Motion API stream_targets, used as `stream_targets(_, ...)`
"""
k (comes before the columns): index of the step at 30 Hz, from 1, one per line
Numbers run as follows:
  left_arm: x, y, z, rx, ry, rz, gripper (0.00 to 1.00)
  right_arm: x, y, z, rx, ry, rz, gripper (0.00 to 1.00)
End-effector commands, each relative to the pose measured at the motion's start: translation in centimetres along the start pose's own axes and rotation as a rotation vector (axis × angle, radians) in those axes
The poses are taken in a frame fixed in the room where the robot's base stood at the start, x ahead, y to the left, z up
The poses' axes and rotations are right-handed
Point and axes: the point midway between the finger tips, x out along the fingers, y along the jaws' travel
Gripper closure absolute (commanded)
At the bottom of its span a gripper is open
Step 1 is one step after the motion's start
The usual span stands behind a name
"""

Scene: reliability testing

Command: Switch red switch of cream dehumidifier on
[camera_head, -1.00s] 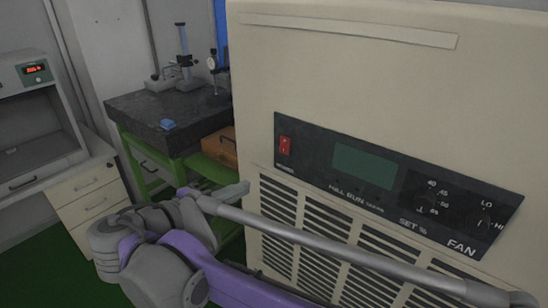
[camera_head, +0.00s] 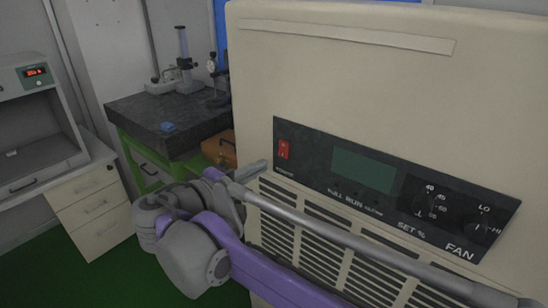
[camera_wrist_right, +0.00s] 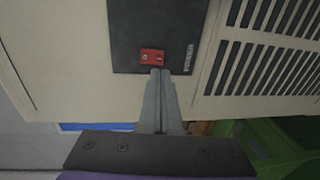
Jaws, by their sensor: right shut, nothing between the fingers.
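The cream dehumidifier (camera_head: 340,75) fills the right side of the head view. Its dark control panel (camera_head: 312,158) carries the small red switch (camera_head: 283,149) at the left end. My right gripper (camera_head: 262,166) is below and left of the switch in the head view, fingers together and empty. In the right wrist view the shut fingertips (camera_wrist_right: 160,72) point at the red switch (camera_wrist_right: 152,56), at its lower edge. I cannot tell whether they touch it. My left gripper is not in view.
A dark stone-topped bench (camera_head: 150,112) with gauge stands and an orange box (camera_head: 220,148) stands to the left. A cabinet with drawers (camera_head: 95,205) is at far left.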

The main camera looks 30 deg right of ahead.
Motion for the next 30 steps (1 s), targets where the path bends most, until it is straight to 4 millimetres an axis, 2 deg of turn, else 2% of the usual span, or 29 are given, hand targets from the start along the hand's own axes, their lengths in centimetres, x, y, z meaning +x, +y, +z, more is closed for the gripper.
stream_targets(3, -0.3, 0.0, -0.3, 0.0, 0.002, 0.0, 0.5, 2.5, 0.1, 0.1, 0.001, -0.005, 0.001, 1.0)
stream_targets(10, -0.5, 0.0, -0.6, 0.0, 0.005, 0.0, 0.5, 5.3, 0.1, 0.0, 0.0, -0.001, 0.0, 1.0)
stream_targets(30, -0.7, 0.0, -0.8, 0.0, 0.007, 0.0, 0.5, 6.4, -0.1, 0.0, 0.0, 0.001, 0.0, 1.0)
